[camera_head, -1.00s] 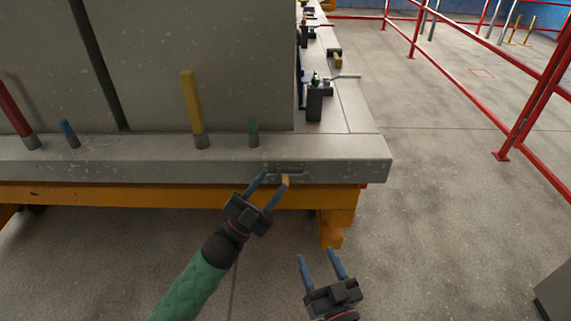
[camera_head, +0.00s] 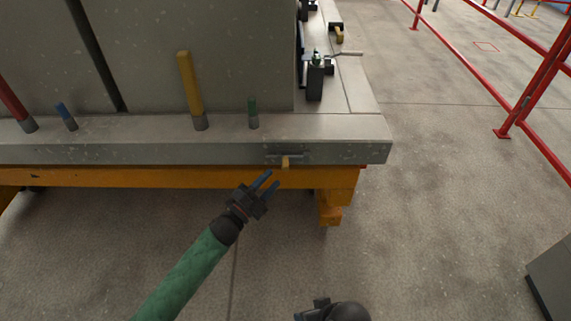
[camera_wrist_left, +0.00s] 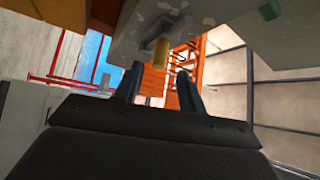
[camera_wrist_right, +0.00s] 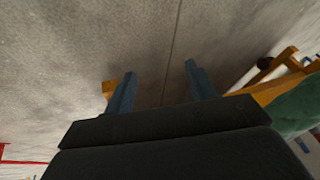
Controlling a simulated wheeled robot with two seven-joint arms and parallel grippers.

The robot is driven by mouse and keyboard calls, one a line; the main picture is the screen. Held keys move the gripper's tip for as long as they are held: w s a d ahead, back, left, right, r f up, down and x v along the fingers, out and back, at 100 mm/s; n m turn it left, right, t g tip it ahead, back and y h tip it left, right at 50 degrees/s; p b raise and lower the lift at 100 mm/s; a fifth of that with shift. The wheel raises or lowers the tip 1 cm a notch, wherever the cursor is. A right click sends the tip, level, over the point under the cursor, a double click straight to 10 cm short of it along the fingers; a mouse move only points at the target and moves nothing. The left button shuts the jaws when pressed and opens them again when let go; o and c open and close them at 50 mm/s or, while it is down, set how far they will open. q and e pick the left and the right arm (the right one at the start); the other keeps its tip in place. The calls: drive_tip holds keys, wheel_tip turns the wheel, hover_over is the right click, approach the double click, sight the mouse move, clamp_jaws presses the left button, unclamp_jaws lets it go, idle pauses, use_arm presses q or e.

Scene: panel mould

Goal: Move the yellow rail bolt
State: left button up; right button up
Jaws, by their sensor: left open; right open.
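The yellow rail bolt (camera_head: 286,162) is a small yellow handle on a grey slide, set in the front face of the grey rail near its right end. It also shows in the left wrist view (camera_wrist_left: 160,52), just ahead of the fingers. My left gripper (camera_head: 271,184) is open and empty, a little below and left of the bolt and apart from it. Its two blue fingers also show in the left wrist view (camera_wrist_left: 160,84). My right gripper (camera_wrist_right: 158,82) is open and empty over the floor; in the head view only part of it shows at the bottom edge.
The grey rail (camera_head: 345,140) rests on an orange beam (camera_head: 120,177). Yellow (camera_head: 190,88), blue (camera_head: 66,115), green (camera_head: 253,112) and red (camera_head: 15,102) pins stand on it. A grey box (camera_head: 553,280) is at lower right.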

sight(286, 165)
use_arm(q)
drive_tip(key=shift+p+x, duration=0.8)
drive_tip(key=shift+x, duration=3)
use_arm(e)
drive_tip(key=shift+s+d+r+h, duration=0.15)
drive_tip(key=shift+d+r, duration=0.4)
drive_tip(key=shift+r, duration=0.05)
drive_tip(key=shift+s+d+r+h, duration=0.15)
drive_tip(key=shift+d+r, duration=0.4)
drive_tip(key=shift+r, duration=0.05)
use_arm(q)
drive_tip(key=shift+c, duration=0.2)
drive_tip(key=shift+d, duration=0.1)
clamp_jaws()
use_arm(e)
drive_tip(key=shift+f, duration=0.1)
